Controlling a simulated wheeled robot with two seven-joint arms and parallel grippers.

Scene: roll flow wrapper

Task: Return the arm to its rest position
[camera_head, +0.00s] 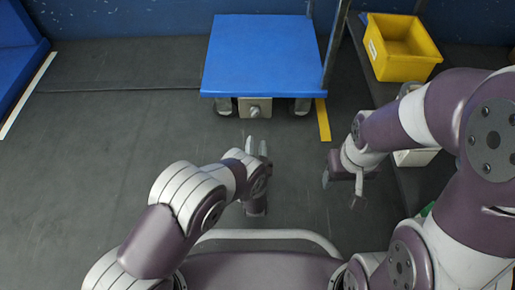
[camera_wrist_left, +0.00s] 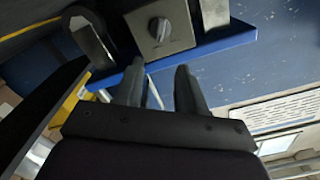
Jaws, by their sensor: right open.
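My left gripper (camera_head: 256,146) is in the middle of the head view, in front of the blue cart, with its two fingers pointing toward the cart and a gap between them. In the left wrist view, the fingers of my left gripper (camera_wrist_left: 158,88) stand apart with nothing held between them. My right gripper (camera_head: 341,186) is at the right of centre in the head view, above the dark floor, with its fingers apart and empty. Both arms are bent at the elbow.
A blue cart (camera_head: 262,50) stands ahead, with a grey box with a knob (camera_head: 254,108) under its front edge; the box (camera_wrist_left: 160,28) also shows in the left wrist view. A yellow bin (camera_head: 400,66) stands at the back right. The floor (camera_head: 110,130) at left is clear.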

